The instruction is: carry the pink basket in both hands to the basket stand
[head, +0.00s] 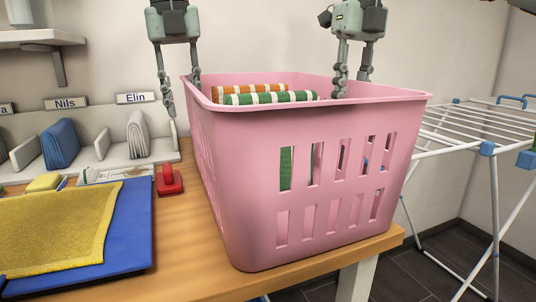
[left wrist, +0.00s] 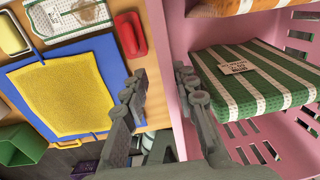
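The pink basket (head: 315,140) stands upright on the wooden table, near its right end. It holds an orange-and-white striped roll or cloth (head: 248,90) and a green-and-white striped one (head: 265,98); the green one shows a label in the left wrist view (left wrist: 255,75). My left gripper (head: 181,95) is open and straddles the basket's left wall, one finger outside and one inside. My right gripper (head: 353,80) is open at the right rim, one finger inside; the other finger's tip is hidden behind the rim. I cannot make out a basket stand.
The wooden table (head: 185,225) carries a blue board (head: 140,225) with a yellow cloth (head: 60,230), and a red-handled object (head: 169,180). Name-tagged slots (head: 130,150) line the wall. A white drying rack (head: 480,125) stands to the right on the dark floor (head: 425,245).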

